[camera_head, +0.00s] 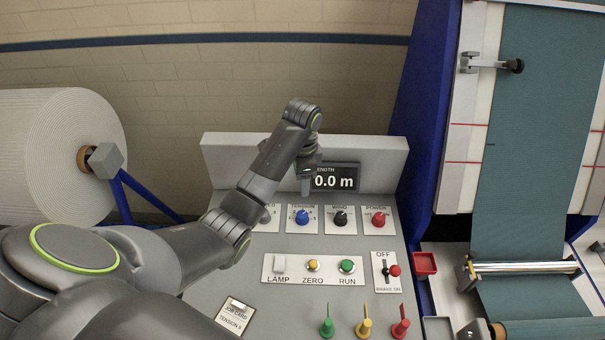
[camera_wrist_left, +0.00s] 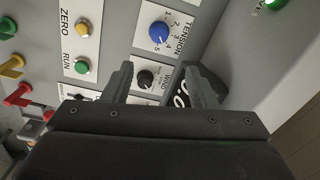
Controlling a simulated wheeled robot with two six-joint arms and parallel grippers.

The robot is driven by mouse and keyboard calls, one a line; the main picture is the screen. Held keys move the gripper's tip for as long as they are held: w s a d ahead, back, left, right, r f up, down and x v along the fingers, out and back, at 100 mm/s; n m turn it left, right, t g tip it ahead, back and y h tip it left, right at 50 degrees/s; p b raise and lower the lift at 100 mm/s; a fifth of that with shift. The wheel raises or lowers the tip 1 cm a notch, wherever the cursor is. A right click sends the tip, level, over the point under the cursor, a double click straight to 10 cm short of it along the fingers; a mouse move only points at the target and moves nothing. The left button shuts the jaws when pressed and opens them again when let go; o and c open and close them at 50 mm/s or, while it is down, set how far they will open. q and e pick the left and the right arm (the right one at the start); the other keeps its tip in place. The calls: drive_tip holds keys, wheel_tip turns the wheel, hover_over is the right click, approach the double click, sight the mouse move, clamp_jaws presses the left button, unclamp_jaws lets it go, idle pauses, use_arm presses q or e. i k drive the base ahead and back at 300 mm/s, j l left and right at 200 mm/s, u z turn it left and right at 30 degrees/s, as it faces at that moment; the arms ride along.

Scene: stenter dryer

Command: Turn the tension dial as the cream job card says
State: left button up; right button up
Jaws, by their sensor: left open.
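The blue tension dial (camera_head: 302,217) sits on the sloped console under a TENSION label. It also shows in the left wrist view (camera_wrist_left: 160,35) with a numbered scale beside it; its exact setting is hard to read. The cream job card (camera_head: 235,314) lies at the console's lower left and seems to read TENSION 5. My left gripper (camera_head: 306,184) is open and empty, above the dial row and in front of the length display. In the left wrist view its fingers (camera_wrist_left: 163,84) frame the dark WIND knob (camera_wrist_left: 146,78), with the tension dial beyond. My right gripper is out of view.
The red POWER knob (camera_head: 379,219) is right of the dark knob. Below are the LAMP switch (camera_head: 279,264), yellow ZERO button (camera_head: 313,265), green RUN button (camera_head: 347,266) and brake lever (camera_head: 393,270). Coloured pegs (camera_head: 364,325) stand at the front. The fabric machine (camera_head: 520,150) is at right.

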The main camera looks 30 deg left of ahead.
sight(301, 218)
drive_tip(key=k+j+z, duration=0.6)
drive_tip(key=j+z, duration=0.2)
